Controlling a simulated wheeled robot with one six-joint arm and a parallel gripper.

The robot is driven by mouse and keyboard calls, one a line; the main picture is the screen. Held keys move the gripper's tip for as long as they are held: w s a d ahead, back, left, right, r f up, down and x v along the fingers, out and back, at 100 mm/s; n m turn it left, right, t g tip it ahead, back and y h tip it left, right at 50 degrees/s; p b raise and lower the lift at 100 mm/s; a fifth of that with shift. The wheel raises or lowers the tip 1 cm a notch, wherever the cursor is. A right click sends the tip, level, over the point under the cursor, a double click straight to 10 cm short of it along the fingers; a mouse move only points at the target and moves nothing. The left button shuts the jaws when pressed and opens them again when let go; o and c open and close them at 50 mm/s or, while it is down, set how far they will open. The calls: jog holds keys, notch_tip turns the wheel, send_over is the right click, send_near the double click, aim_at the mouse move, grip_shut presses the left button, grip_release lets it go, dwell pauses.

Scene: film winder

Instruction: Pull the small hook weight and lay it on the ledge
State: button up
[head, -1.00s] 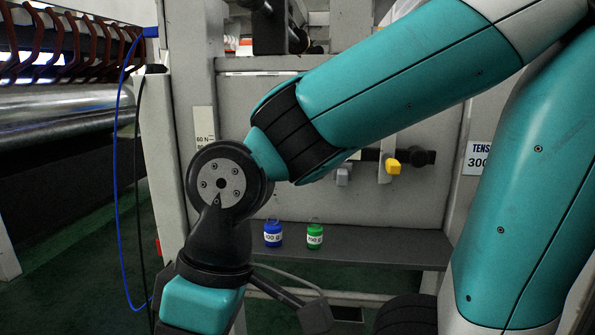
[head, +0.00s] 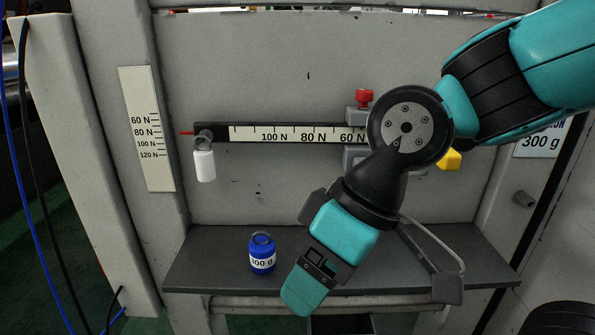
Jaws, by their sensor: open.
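A small white cylinder weight (head: 205,165) hangs by its ring from the left end of the dark balance beam (head: 216,132), in front of the grey panel. The dark ledge (head: 210,262) runs below it. A blue weight with a ring on top (head: 262,254) stands upright on the ledge's left part. My gripper (head: 380,247) is in front of the ledge, right of the blue weight and below and right of the white one. Its fingers are spread and appear empty. My wrist hides part of the ledge and the beam's right end.
A vertical newton scale (head: 147,130) is left of the beam, with a red pointer (head: 187,133) towards it. A red knob (head: 364,97) and a yellow knob (head: 449,160) flank my wrist. Bare ledge shows left of the blue weight. Cables hang at far left.

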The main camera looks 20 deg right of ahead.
jog(key=w+a+f+t+y+b, duration=0.1)
jog(key=w+t+y+b, duration=0.15)
jog(key=w, duration=0.25)
jog(key=w+a+t+y+b, duration=0.2)
jog(key=w+t, duration=0.2)
jog(key=w, duration=0.2)
jog(key=t+p, duration=0.3)
jog(key=t, duration=0.4)
send_near(210, 162)
jog(key=shift+m, duration=0.3)
jog(key=p+x, duration=0.7)
jog(key=x, duration=0.5)
jog(key=shift+w+a+f, duration=0.25)
jog(key=shift+w+a, duration=0.1)
jog(key=shift+w, duration=0.35)
jog(key=shift+c, duration=0.3)
